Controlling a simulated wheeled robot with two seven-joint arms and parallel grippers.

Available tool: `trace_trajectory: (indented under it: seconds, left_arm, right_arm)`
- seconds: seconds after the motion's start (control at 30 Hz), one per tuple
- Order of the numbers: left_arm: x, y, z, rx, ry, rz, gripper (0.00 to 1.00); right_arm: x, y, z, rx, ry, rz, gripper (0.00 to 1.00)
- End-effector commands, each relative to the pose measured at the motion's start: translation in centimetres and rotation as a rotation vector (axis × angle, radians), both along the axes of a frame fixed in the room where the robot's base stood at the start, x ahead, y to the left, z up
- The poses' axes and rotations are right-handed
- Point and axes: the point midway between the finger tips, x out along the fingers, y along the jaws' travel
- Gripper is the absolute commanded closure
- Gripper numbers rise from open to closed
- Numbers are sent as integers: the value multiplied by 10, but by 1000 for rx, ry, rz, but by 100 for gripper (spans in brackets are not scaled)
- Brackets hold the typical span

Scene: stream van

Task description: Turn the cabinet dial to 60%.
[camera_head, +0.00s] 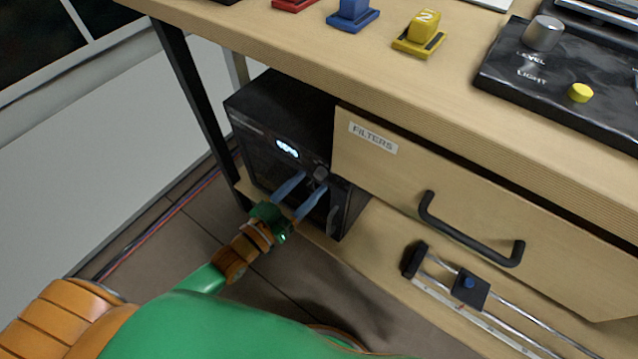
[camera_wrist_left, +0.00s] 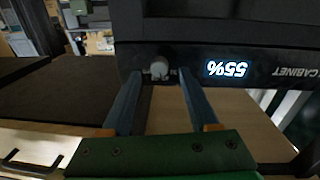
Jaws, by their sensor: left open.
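The black cabinet (camera_head: 262,123) stands on the shelf under the bench, left of the drawer. Its small grey dial (camera_head: 320,172) sits on the front face, right of the lit display (camera_head: 287,149). In the left wrist view the picture is upside down: the display (camera_wrist_left: 227,69) reads 55% and the dial (camera_wrist_left: 158,69) lies between and just beyond the fingertips. My left gripper (camera_head: 314,180) is open, its two blue fingers pointing at the dial from the front. Whether the fingers touch the dial I cannot tell. My right gripper is not in view.
The wooden drawer labelled FILTERS (camera_head: 470,205) with a black handle (camera_head: 470,236) is close on the right. A rail with a slider (camera_head: 469,285) lies on the shelf below. A black panel (camera_head: 560,85) and coloured switches (camera_head: 420,36) are on the bench top.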

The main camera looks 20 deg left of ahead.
Motion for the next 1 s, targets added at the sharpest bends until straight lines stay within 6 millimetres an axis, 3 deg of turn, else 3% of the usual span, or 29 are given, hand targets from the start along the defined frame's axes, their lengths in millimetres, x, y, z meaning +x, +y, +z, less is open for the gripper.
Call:
trace_trajectory:
  seconds: [0.13,0.37,0.47,0.6,1.0]
  left_arm:
    - [16,-7,-1,0,0,1,39]
    - [18,-8,-1,1,3,1,39]
    - [18,-8,-1,1,3,1,61]
    - [18,-8,-1,1,3,2,99]
    - [18,-7,0,45,-12,3,100]
  right_arm:
    - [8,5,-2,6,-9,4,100]
    - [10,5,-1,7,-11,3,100]
    - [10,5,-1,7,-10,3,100]
    - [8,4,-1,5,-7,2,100]
    - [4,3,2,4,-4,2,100]
